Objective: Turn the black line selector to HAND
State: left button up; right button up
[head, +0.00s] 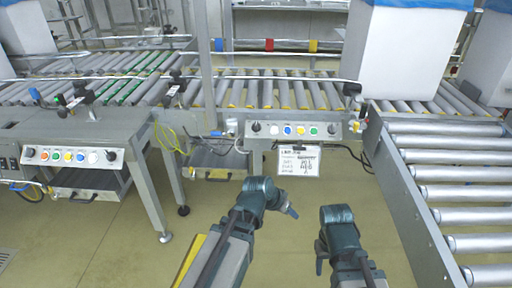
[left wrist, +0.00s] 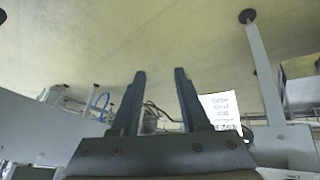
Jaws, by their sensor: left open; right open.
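The middle control panel (head: 293,130) has a black knob (head: 256,127) at its left end and another black knob (head: 331,129) at its right end, with coloured buttons between. The left control panel (head: 72,156) also has black knobs, one at its left end (head: 30,152) and one at its right end (head: 111,155). I cannot read labels or knob positions. My left gripper (head: 291,211) is below the middle panel, apart from it; its open, empty fingers show in the left wrist view (left wrist: 160,75). My right gripper (head: 319,265) is low, open, and away from the panels.
A white sign (head: 298,161) hangs under the middle panel; it also shows in the left wrist view (left wrist: 220,108). A roller conveyor (head: 450,190) stands at the right. White boxes with blue liners (head: 400,50) stand on the rear line. The floor between is clear.

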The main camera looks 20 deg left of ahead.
pick_arm(q)
jog(key=w+a+r+t+b, duration=0.3)
jog(key=w+r+t, duration=0.7)
jog(key=w, duration=0.1)
jog(key=a+r+n+t+y, duration=0.2)
jog(key=a+n+y, duration=0.4)
jog(key=a, duration=0.6)
jog(key=r+y, duration=0.1)
jog(key=y, duration=0.1)
jog(key=shift+w+a+r+n+y, duration=0.25)
jog(key=shift+w+n+y, duration=0.05)
jog(key=shift+y, duration=0.1)
pick_arm(e)
notch_tip(320, 180, down, 5)
pick_arm(q)
jog(key=shift+w, duration=0.1)
